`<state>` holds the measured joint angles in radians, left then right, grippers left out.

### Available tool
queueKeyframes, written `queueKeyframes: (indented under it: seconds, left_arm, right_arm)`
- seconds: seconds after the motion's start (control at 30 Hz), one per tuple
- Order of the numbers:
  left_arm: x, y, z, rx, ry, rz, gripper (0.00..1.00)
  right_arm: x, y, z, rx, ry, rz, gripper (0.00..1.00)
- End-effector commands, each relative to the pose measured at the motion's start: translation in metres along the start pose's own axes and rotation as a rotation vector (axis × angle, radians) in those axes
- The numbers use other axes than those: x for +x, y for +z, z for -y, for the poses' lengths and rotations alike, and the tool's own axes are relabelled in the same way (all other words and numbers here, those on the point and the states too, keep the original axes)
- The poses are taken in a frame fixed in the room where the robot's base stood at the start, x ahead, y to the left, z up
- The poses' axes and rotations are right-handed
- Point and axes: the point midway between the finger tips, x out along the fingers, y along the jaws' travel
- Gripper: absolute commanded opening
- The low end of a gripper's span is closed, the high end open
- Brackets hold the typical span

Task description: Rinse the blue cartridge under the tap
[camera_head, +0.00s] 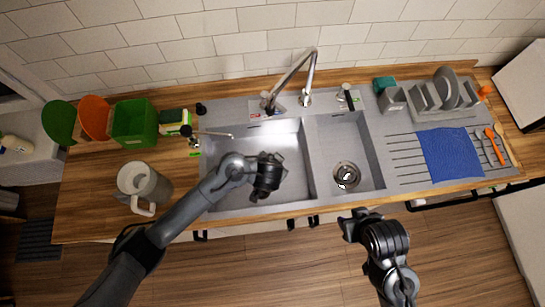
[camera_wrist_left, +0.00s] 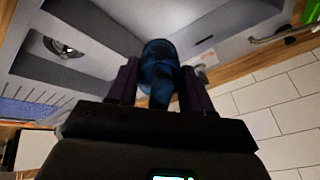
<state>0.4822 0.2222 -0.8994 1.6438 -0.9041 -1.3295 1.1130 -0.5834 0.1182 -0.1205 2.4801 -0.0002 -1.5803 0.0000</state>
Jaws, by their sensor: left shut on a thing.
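My left gripper (camera_head: 265,190) is over the large left basin (camera_head: 285,140) of the grey sink, in front of the tap. In the left wrist view its two dark fingers are shut on the blue cartridge (camera_wrist_left: 160,62), which sticks out between them. In the head view the cartridge is hidden by the gripper. The metal tap (camera_head: 292,78) stands at the sink's back edge, apart from the gripper. Whether water runs is not visible. My right gripper (camera_head: 352,222) is in front of the counter edge; its fingers are too dark to tell their opening.
The small right basin (camera_head: 365,150) has a drain (camera_head: 346,176). A blue cloth (camera_head: 449,154) and a dish rack (camera_head: 440,93) lie to the right. A white pitcher (camera_head: 142,182) and a green bin (camera_head: 133,123) stand at left.

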Motion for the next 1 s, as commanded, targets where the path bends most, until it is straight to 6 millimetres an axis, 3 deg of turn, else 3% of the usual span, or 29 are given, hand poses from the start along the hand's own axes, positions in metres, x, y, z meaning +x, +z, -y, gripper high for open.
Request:
queueKeyframes:
  seconds: [0.2,0.43,1.0]
  left_arm:
    - [0.0,0.021,0.008,-0.028,-0.023,-0.005,0.17]
    - [0.001,0.027,0.013,-0.042,-0.032,-0.009,0.17]
    - [0.03,-0.001,0.033,-0.043,-0.033,-0.011,0.17]
  right_arm:
    - [-0.003,-0.002,0.0,0.002,-0.001,-0.003,0.43]
    - [-0.003,-0.002,0.0,0.002,-0.001,-0.003,0.43]
    - [0.017,0.004,-0.001,-0.005,0.006,-0.003,0.43]
